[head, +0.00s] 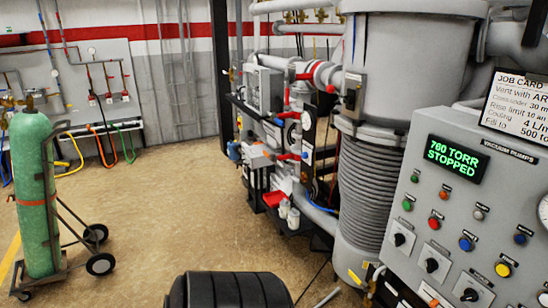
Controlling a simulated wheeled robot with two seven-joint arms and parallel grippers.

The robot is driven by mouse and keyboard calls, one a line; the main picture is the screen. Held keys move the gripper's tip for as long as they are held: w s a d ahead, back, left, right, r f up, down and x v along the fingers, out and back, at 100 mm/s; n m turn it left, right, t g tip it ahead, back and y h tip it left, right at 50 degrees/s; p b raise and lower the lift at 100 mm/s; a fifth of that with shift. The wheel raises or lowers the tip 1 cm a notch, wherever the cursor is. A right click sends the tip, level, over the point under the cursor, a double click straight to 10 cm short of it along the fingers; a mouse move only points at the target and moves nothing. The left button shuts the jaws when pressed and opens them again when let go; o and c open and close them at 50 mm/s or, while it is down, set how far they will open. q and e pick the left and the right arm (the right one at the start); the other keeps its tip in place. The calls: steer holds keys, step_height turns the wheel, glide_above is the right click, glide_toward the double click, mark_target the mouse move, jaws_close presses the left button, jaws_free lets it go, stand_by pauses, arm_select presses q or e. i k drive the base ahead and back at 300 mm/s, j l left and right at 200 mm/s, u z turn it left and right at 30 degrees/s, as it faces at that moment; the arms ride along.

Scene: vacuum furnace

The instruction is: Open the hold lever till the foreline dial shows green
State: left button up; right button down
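Neither of my grippers shows in the head view. Several red-handled levers sit on the pipework left of the big grey furnace column: one at the upper pipe (304,77), one in the middle (289,115) and one lower down (288,157). I cannot tell which of them is the hold lever. I cannot pick out the foreline dial or its colour. A white dial (543,211) is cut off by the right edge on the control panel, and its label is not readable.
The grey control panel (425,205) fills the right side, with a green-lit display (455,159) reading "760 TORR STOPPED" and several buttons and knobs. A job card (515,108) is above it. A green gas cylinder (38,200) stands on a cart at left. Open floor (170,205) lies between.

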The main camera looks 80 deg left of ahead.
mark_target(265, 152)
steer(key=u, duration=1.6)
